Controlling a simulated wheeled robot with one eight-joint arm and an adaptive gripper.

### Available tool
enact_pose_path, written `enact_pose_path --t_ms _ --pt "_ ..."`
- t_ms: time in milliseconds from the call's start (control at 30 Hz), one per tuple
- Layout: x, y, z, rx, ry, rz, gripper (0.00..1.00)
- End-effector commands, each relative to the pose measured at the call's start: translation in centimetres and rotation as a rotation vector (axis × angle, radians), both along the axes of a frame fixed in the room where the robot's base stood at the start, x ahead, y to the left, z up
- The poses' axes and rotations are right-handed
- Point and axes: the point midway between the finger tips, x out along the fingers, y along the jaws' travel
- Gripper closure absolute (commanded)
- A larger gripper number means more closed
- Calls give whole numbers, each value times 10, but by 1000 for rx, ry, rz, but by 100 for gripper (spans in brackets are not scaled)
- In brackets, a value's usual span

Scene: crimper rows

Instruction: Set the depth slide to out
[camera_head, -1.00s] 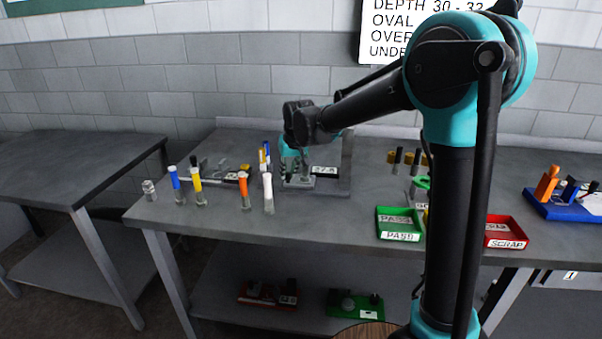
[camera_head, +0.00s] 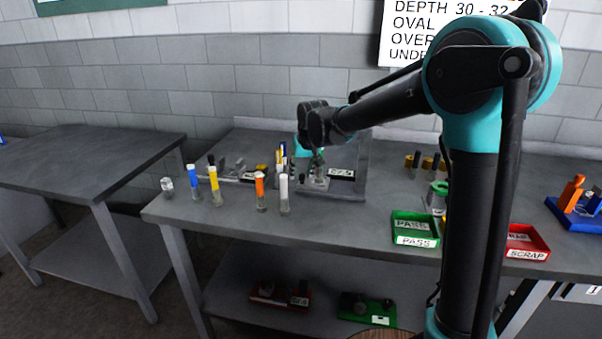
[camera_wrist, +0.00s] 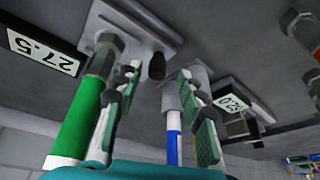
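In the wrist view my gripper (camera_wrist: 160,74) is open, its two fingers apart. A small black knob (camera_wrist: 157,66) shows in the gap between the fingertips; I cannot tell whether they touch it. It stands at the edge of a light grey plate (camera_wrist: 150,22), beside a display reading 27.5 (camera_wrist: 42,52). I cannot tell for certain that this knob is the depth slide. A green cylinder with a metal hex end (camera_wrist: 80,118) is by the left finger. In the head view my gripper (camera_head: 312,165) is low at the bench fixture, beside its display (camera_head: 341,174); the slide is not discernible there.
A second display (camera_wrist: 236,96) and a blue-and-white cylinder (camera_wrist: 174,135) are near the right finger. On the bench, an orange-topped (camera_head: 260,190) and a white cylinder (camera_head: 284,193) stand in front of the fixture. A green PASS tray (camera_head: 415,229) and a red SCRAP tray (camera_head: 525,243) are to the right.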

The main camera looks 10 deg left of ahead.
Motion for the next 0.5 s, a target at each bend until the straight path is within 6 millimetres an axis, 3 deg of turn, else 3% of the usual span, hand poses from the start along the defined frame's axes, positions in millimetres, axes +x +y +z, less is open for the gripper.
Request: enact_pose_path --t_ms 167,500 --pt "-8 -5 21 0 0 0 61" --pt "-31 -17 83 1 0 1 61"
